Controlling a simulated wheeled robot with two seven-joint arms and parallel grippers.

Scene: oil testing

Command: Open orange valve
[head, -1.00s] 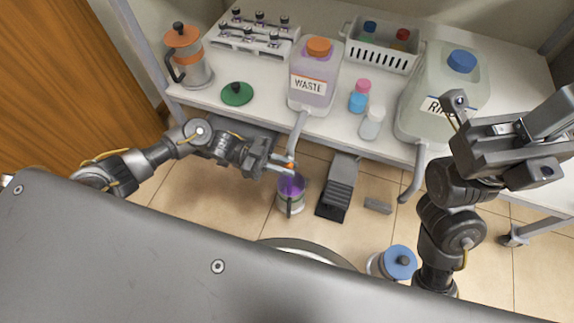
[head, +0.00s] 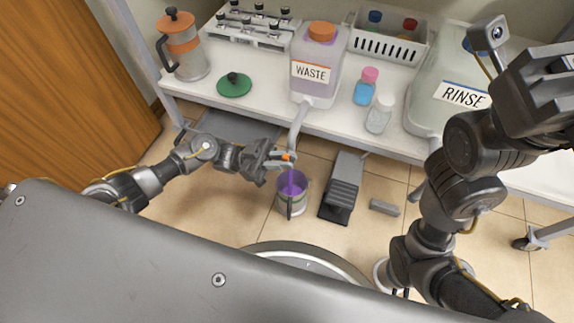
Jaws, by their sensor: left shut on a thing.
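The small orange valve (head: 287,157) sits at the lower end of the grey spout pipe (head: 297,125) under the jug labelled WASTE (head: 318,72). My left gripper (head: 282,160) is shut on the valve, its fingers hiding most of it. Below it, a metal pitcher (head: 283,204) stands on the floor with purple showing in its mouth. A purple streak, looking like liquid, runs between the spout end and the pitcher. My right gripper (head: 545,92) is raised at the right, far from the valve, and its fingertips are not clear.
A black foot pedal (head: 343,187) stands right of the pitcher. The white table (head: 262,108) holds a French press (head: 184,47), a green lid (head: 234,84), bottles and the RINSE jug (head: 440,75). A round metal rim (head: 310,258) lies in front.

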